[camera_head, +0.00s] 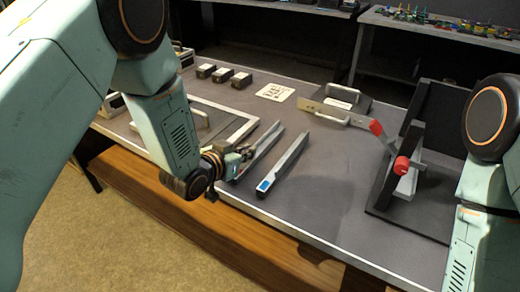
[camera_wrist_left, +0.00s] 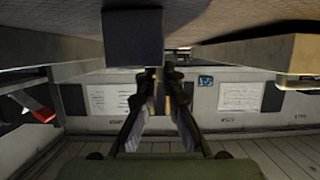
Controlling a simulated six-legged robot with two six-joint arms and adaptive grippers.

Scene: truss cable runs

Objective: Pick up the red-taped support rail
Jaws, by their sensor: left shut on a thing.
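My left gripper (camera_head: 240,152) is low over the table's front edge, at the near end of a grey metal rail (camera_head: 262,144). It is shut on that rail; its fingers hide the near end, and I see no red tape on it. A second grey rail (camera_head: 288,160) lies beside it to the right, with blue tape on its near end. In the left wrist view the fingers (camera_wrist_left: 161,76) are close together, and what lies between them is too dark to make out. My right arm shows at the right, but its gripper is out of view.
A dark stand (camera_head: 405,150) with red-ended parts is at the right of the table (camera_head: 330,205). A metal frame (camera_head: 240,130) lies at the left. Black blocks (camera_head: 222,75) and a white printed sheet (camera_head: 274,92) are behind. The front middle is clear.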

